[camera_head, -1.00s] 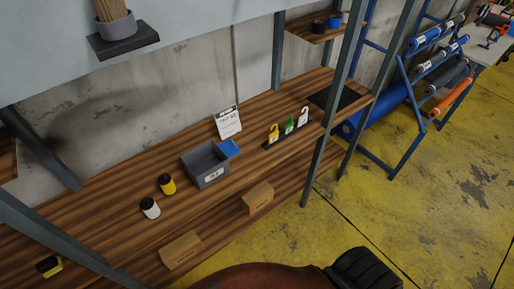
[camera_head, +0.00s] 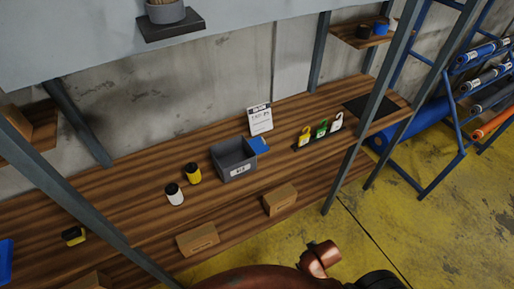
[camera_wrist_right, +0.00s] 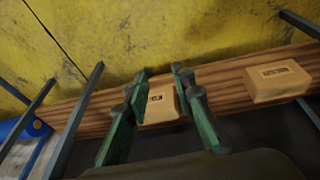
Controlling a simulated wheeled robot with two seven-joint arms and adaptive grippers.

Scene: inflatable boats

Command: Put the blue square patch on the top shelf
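The blue square patch (camera_head: 260,145) sits on the long wooden shelf board (camera_head: 110,205). It is at the right rim of a grey bin (camera_head: 234,160), which hides part of it; I cannot tell whether it leans on the bin. My right gripper (camera_wrist_right: 161,82) shows in the right wrist view with green fingers apart and nothing held. A cardboard box (camera_wrist_right: 160,107) appears beyond and between its fingers, on a lower board. In the head view I cannot make out the right gripper. My left gripper is in neither view.
A white and a yellow jar (camera_head: 193,173) stand left of the bin. A sign (camera_head: 260,119) stands behind it, and coloured tags (camera_head: 322,131) to its right. A grey post (camera_head: 360,130) crosses in front. A small wooden shelf (camera_head: 360,38) is higher at the right.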

